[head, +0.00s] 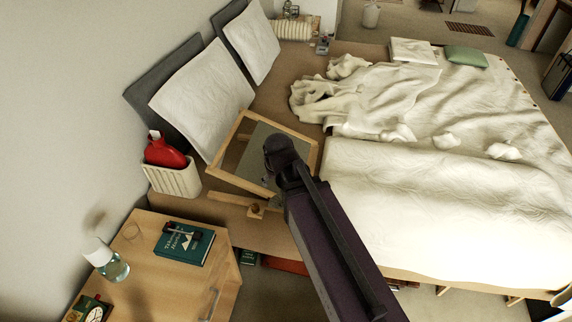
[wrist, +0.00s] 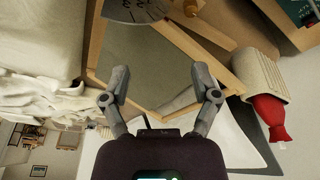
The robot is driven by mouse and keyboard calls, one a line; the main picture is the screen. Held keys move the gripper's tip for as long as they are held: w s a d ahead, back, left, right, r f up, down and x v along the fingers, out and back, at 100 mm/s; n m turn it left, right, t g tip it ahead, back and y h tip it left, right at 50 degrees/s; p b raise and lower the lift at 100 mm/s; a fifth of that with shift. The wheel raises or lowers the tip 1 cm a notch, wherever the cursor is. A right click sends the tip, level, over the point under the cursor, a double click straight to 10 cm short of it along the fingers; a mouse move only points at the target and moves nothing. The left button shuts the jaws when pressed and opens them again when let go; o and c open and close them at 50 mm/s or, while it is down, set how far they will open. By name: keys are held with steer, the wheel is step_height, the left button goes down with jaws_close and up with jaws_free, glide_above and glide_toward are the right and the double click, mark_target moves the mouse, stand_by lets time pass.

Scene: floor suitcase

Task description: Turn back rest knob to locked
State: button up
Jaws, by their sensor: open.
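The wooden back rest (head: 237,180) is a tilted frame with a grey-green panel, standing on the bed beside the pillows. A small round wooden knob (head: 256,210) is at its near lower side, by a wooden bar (head: 232,202). In the wrist view, the frame and panel (wrist: 150,62) lie beyond my fingers. A grey marked dial plate (wrist: 135,10) and a small round part (wrist: 191,8) are cut by the top edge; whether the knob is locked is unclear. My gripper (wrist: 162,88) is open and empty, apart from the knob. My arm hides part of the frame.
A bedside table (head: 150,245) in front carries a teal book (head: 184,243), a bottle (head: 107,262) and a clock (head: 93,313). A cream basket (head: 172,180) with a red bottle (head: 163,152) stands left of the back rest. Bedding (head: 430,185) lies to the right.

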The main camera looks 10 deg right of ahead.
steer(key=s+d+r+p, duration=0.1)
steer(key=d+r+p, duration=0.2)
steer(key=r+p, duration=0.1)
steer(key=shift+r+m+g+p, duration=0.3)
steer(key=shift+r+m+p, duration=0.1)
steer(key=shift+r, duration=0.15)
steer(key=shift+s+d, duration=0.15)
steer(key=s+d+m+g, duration=0.1)
steer(key=s+d+g, duration=0.1)
steer(key=s+d, duration=0.3)
steer(key=d, duration=0.3)
steer(key=shift+d+f+m, duration=0.15)
steer(key=shift+f+m, duration=0.05)
steer(key=shift+m, duration=0.2)
steer(key=shift+w, duration=0.1)
stand_by(0.8)
